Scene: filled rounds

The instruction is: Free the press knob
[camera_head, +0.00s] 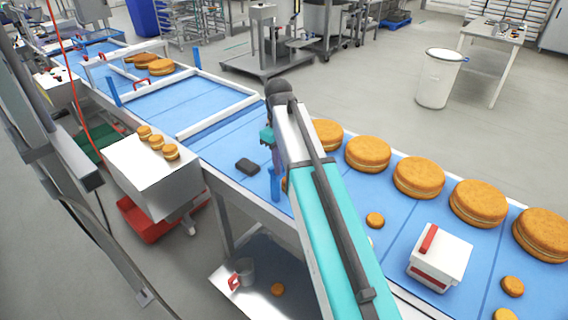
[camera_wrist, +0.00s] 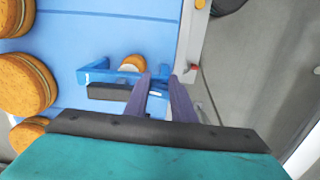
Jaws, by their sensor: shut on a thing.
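My gripper (camera_wrist: 162,78) has its two purple fingers over the belt edge, shut on the end of a blue bracket (camera_wrist: 100,74). In the head view the bracket shows as a blue upright (camera_head: 275,184) just below my fingers, partly hidden by my arm. A small round with a pale part (camera_wrist: 133,64) is beside the bracket in the wrist view. A dark block (camera_wrist: 110,92) lies beside it on the belt, and also shows in the head view (camera_head: 247,167). I cannot tell which part is the press knob.
Large filled rounds (camera_head: 419,178) line the far side of the blue belt (camera_head: 225,150). A white box with a red handle (camera_head: 440,257) and small rounds are at right. A white cabinet with small rounds (camera_head: 150,165) stands at left. White frames (camera_head: 215,118) cross the belt upstream.

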